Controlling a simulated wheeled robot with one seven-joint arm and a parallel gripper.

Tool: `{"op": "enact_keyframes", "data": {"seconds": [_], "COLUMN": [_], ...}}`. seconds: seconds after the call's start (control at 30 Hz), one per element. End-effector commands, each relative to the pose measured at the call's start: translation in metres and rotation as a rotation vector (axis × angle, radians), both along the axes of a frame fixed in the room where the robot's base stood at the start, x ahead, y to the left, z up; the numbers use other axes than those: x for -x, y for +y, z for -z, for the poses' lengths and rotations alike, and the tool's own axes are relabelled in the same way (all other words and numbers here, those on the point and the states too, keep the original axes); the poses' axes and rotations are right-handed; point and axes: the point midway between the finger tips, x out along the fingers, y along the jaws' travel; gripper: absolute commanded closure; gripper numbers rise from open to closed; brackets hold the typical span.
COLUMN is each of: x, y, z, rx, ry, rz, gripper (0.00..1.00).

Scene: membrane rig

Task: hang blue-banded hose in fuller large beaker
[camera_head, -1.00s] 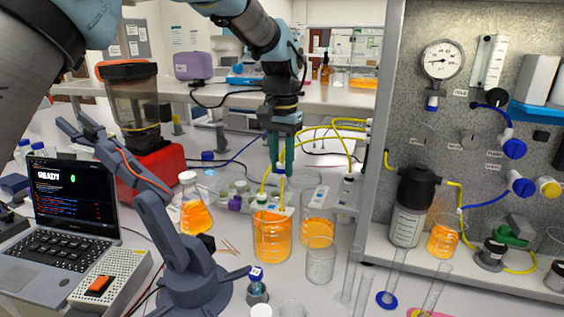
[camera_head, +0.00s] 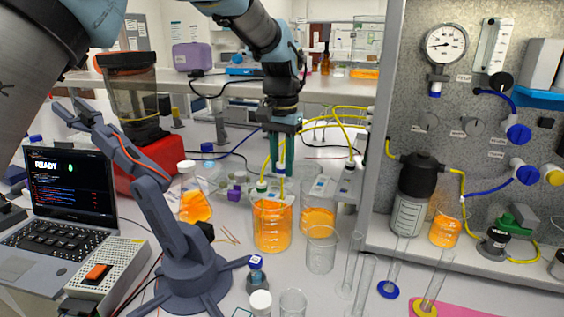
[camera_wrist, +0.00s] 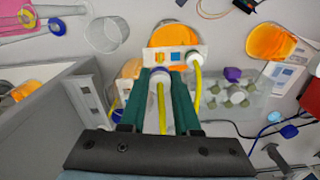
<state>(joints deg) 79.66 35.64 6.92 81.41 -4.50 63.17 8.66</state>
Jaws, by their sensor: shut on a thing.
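The larger beaker (camera_head: 272,238), fuller with orange liquid, stands on the bench below my gripper (camera_head: 281,172). It shows at the top of the wrist view (camera_wrist: 172,36). A white holder plate (camera_wrist: 176,56) with a blue square sits at its rim. My gripper (camera_wrist: 159,75) is shut on the blue-banded hose (camera_wrist: 160,88), a yellow tube with a pale collar and a bluish ring, held upright over the near rim. Its lower end is hard to make out. Another yellow hose (camera_head: 262,187) with a greenish band hangs at the holder's left side.
A second beaker (camera_head: 318,222) with less orange liquid stands just right, an empty beaker (camera_head: 321,252) in front. An orange flask (camera_head: 194,206) and a small grey-blue arm (camera_head: 180,245) are left. The rig panel (camera_head: 450,125) rises at right. Glass tubes stand front right.

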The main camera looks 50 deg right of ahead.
Motion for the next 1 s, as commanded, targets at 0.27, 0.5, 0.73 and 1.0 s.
{"op": "enact_keyframes", "data": {"seconds": [0.27, 0.5, 0.73, 1.0], "x": [0.0, 0.0, 0.0, 0.0], "y": [0.0, 0.0, 0.0, 0.0], "z": [0.016, 0.027, 0.038, 0.051], "rx": [0.0, 0.0, 0.0, -0.001], "ry": [0.001, 0.001, 0.001, 0.0], "rz": [0.0, 0.0, 0.0, 0.0], "gripper": [1.0, 1.0, 1.0, 1.0]}}
